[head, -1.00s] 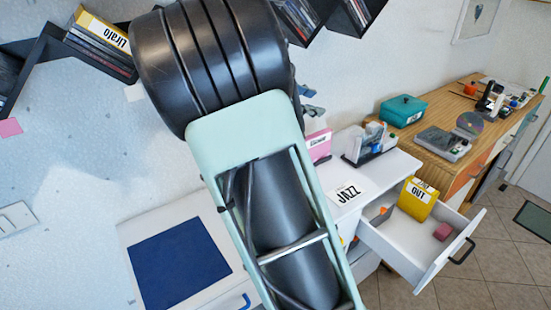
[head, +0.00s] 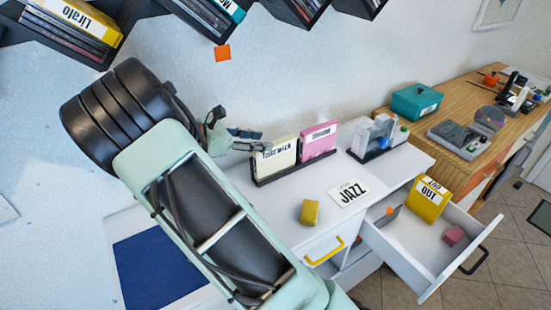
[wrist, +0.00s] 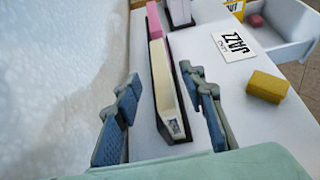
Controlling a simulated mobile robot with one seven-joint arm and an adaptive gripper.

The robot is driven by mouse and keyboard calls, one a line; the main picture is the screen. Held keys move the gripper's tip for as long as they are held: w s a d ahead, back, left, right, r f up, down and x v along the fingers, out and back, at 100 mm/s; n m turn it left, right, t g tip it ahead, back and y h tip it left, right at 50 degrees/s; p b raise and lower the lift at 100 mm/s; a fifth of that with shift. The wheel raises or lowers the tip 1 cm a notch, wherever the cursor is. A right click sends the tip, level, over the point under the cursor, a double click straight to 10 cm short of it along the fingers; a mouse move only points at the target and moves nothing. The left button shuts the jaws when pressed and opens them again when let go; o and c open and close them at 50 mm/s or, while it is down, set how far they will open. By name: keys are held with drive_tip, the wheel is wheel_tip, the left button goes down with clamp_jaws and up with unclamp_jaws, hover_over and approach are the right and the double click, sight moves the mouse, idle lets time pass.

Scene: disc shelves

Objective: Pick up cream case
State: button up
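The cream case (head: 275,159) stands upright in a black holder on the white cabinet top, with dark lettering on its face. It also shows in the wrist view (wrist: 164,80), edge-on. My gripper (head: 242,138) is up at the left of the holder in the head view. In the wrist view my gripper (wrist: 165,125) is open, with one blue-padded finger on each side of the cream case's near end. The fingers look apart from the case; the exact gap is hard to tell.
A pink case (head: 318,141) stands in the same holder behind the cream one. A yellow block (head: 310,212) and a JAZZ card (head: 347,192) lie to the right. An open drawer (head: 405,235) holds a yellow case (head: 427,198). A wall is close on the left in the wrist view.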

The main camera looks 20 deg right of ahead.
sight(275, 142)
drive_tip(key=x, duration=0.6)
drive_tip(key=shift+d+f, duration=0.15)
drive_tip(key=shift+f, duration=0.35)
drive_tip(key=shift+w, duration=0.1)
clamp_jaws()
